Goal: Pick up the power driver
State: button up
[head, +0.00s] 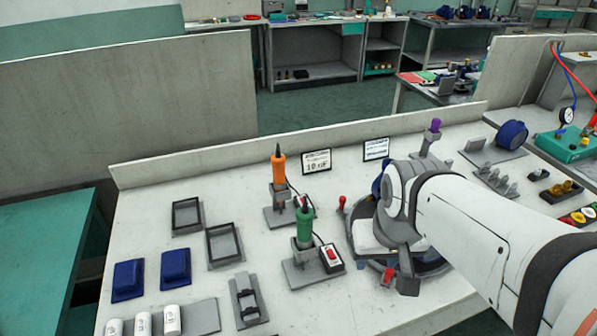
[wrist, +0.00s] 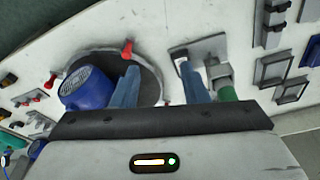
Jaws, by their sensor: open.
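In the head view, a power driver with an orange body (head: 278,167) stands upright in a grey stand. A green-bodied driver (head: 304,226) stands upright in another stand, nearer to me. A purple-topped tool (head: 435,127) stands further right, behind my arm. In the wrist view, my gripper (wrist: 160,88) is open, with two blue fingers apart and nothing between their tips. The green driver (wrist: 228,94) shows just right of the right finger, partly hidden by the gripper body. In the head view my wrist hides the fingers, to the right of the green driver.
A round turntable (wrist: 148,82) carries a blue motor housing (wrist: 88,88) beside my left finger; red clamps stand at its edge. Black trays (head: 222,244), blue blocks (head: 128,280) and white cylinders (head: 172,319) lie at the left. A low wall (head: 230,157) borders the bench's back.

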jog(key=shift+o, duration=0.8)
jog(key=shift+w+a+r, duration=0.2)
jog(key=shift+w+r, duration=0.05)
jog(key=shift+o, duration=0.6)
jog(key=w+a+r+n+g+p, duration=0.1)
jog(key=w+a+r+n+p, duration=0.1)
jog(key=w+a+p, duration=0.1)
jog(key=shift+w+a+r+n+p, duration=0.15)
jog(key=shift+w+r+n+p, duration=0.25)
jog(key=shift+w+p, duration=0.45)
jog(key=n+g+p, duration=0.2)
jog(key=n+p, duration=0.1)
jog(key=p, duration=0.1)
send_over(305, 227)
jog(key=d, duration=0.1)
jog(key=shift+w+f, duration=0.15)
jog(key=shift+w, duration=0.2)
jog(key=shift+w+a+f+n, duration=0.15)
jog(key=shift+a+f+n, duration=0.15)
jog(key=shift+f, duration=0.2)
jog(key=shift+w+a+f+p, duration=0.1)
jog(key=shift+f+p, duration=0.2)
jog(key=shift+f, duration=1.5)
jog(key=shift+w+a+f+p, duration=0.1)
jog(key=shift+f+p, duration=0.2)
jog(key=shift+f, duration=1.45)
jog(key=shift+c, duration=0.5)
jog(key=c, duration=1)
jog(key=shift+r, duration=0.1)
